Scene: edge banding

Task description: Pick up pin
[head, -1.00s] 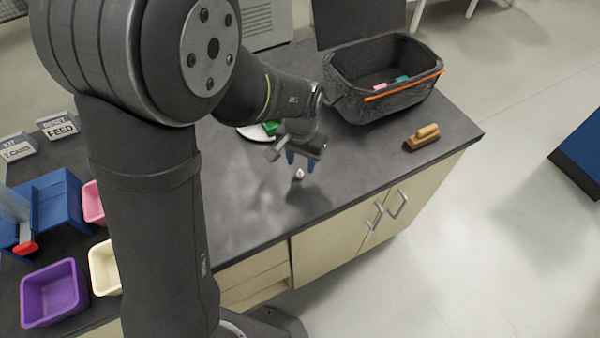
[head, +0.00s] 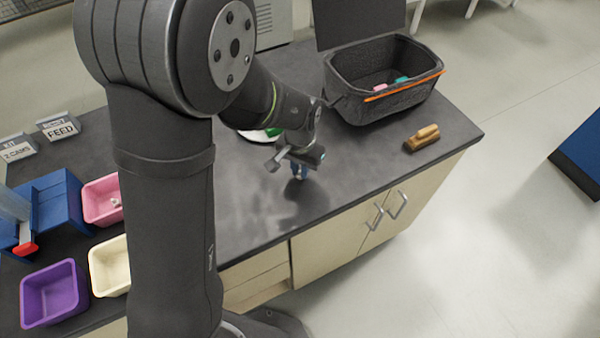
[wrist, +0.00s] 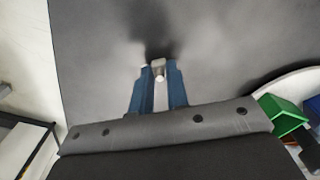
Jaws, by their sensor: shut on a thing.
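The pin (wrist: 158,68) is a small pale, whitish piece between the two blue fingertips in the wrist view. My gripper (wrist: 158,76) is shut on it, with a finger on each side. In the head view my gripper (head: 298,174) points down, low over the dark worktop, and its fingers and wrist hide the pin. I cannot tell whether the pin still touches the worktop.
A black crate (head: 345,105) with small pink and teal pieces stands at the back right. A wooden brush (head: 422,138) lies near the right edge. A white plate (wrist: 290,80) with a green block (wrist: 282,115) is close by. Pink (head: 90,212), cream (head: 97,270) and purple (head: 35,310) bins stand left.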

